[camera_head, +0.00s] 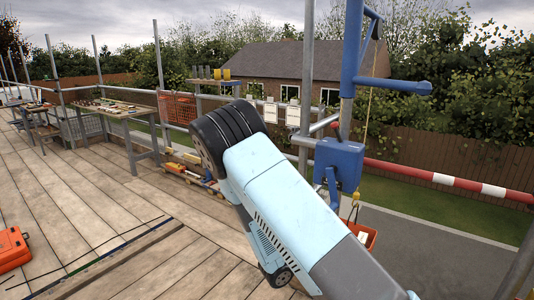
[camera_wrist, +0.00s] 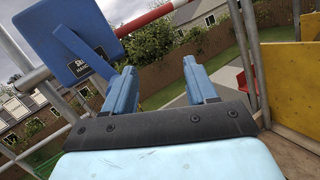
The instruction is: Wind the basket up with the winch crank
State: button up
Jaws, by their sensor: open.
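The winch (camera_head: 340,165) is a blue box on a scaffold post, with a blue crank arm (camera_head: 332,187) hanging down from its left side in the head view. The orange-red basket (camera_head: 364,234) hangs below it near a yellow hook, partly hidden by my arm. In the wrist view the blue winch box (camera_wrist: 72,40) is at the upper left, beyond and left of my gripper (camera_wrist: 162,84). My gripper is open, with two blue fingers apart and nothing seen between them. I cannot clearly make out the crank grip in the wrist view. My gripper is hidden in the head view.
A blue davit arm (camera_head: 395,86) with a yellowish rope (camera_head: 368,95) rises above the winch. A red-and-white rail (camera_head: 450,180) runs to the right. Workbenches (camera_head: 125,108) stand at the left, and an orange case (camera_head: 12,248) lies on the planks. A yellow panel (camera_wrist: 296,82) is at right in the wrist view.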

jog(key=s+d+r+m+g+y, duration=0.8)
jog(key=s+r+m+g, duration=0.4)
jog(key=s+m, duration=0.1)
jog(key=s+a+r+m+t+y, duration=0.2)
jog(key=s+r+m+t+y, duration=0.1)
jog(key=r, duration=0.5)
jog(key=s+a+r+m+t+y, duration=0.3)
jog(key=s+r+m+t+y, duration=0.1)
jog(key=s+r+y, duration=0.3)
jog(key=shift+s+r+t, duration=0.35)
jog(key=shift+s+t, duration=0.15)
jog(key=shift+s, duration=0.8)
jog(key=shift+f, duration=0.1)
